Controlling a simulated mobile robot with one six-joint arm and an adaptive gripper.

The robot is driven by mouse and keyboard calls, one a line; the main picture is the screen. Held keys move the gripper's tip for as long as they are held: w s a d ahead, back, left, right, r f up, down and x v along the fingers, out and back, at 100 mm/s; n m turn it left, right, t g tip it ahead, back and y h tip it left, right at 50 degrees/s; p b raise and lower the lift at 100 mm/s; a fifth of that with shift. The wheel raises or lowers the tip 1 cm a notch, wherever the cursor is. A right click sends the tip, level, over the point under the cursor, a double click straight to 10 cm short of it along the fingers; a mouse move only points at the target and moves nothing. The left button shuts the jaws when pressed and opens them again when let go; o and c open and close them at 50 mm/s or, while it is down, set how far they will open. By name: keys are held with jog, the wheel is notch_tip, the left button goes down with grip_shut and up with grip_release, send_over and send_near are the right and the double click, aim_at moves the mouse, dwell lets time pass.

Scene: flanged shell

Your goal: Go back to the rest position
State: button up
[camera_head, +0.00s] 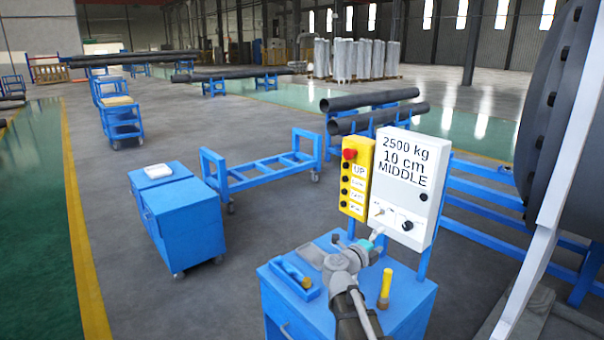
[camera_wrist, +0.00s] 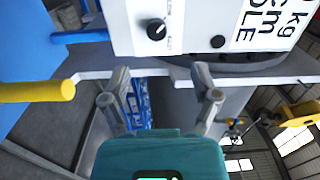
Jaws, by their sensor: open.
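My gripper (camera_head: 374,236) is in front of the lower part of a white control box (camera_head: 412,165) in the head view, above a blue cart (camera_head: 412,300). In the wrist view, the two grey fingers of my gripper (camera_wrist: 161,78) are spread apart with nothing between them. They point toward the lower edge of the white box, which shows a black knob (camera_wrist: 156,29) and a smaller black button (camera_wrist: 218,42). I cannot tell whether a finger touches the box. The box reads "2500 kg 10 cm MIDDLE" in the head view.
A yellow button box (camera_head: 356,178) with a red button is left of the white box. A large dark flanged shell (camera_head: 560,100) stands at the right. Open floor (camera_head: 120,290) lies left.

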jog(key=w+a+n+t+y, duration=0.4)
jog(key=a+n+t+y, duration=0.3)
jog(key=a+n+y, duration=0.85)
jog(key=s+a+f+n+g+y, duration=0.35)
jog(key=s+f+n+g, duration=0.3)
jog(key=f+n, duration=0.35)
jog(key=s+d+f+g, duration=0.1)
jog(key=s+f+g, duration=0.1)
jog(key=s, duration=0.1)
jog(key=s+d+f+n+g+h, duration=0.1)
jog(key=s+d+f+g, duration=0.1)
jog(key=s+f+g, duration=0.1)
jog(key=s+d+f+n+g+h, duration=0.1)
jog(key=s+f+g, duration=0.1)
jog(key=s+g, duration=0.1)
jog(key=shift+s+d+f+n, duration=0.15)
jog(key=shift+s+d+f, duration=0.05)
jog(key=shift+s, duration=0.2)
jog(key=shift+s+d+f+n, duration=0.1)
jog(key=shift+s+d+f, duration=0.05)
jog(key=shift+s, duration=0.25)
jog(key=s+d+f+g+h, duration=0.1)
jog(key=s+d+g+h, duration=0.1)
jog(key=s, duration=0.4)
jog(key=shift+s+d+g+h, duration=0.3)
jog(key=shift+d+g, duration=0.55)
jog(key=shift+d, duration=0.1)
jog(key=shift+f, duration=0.1)
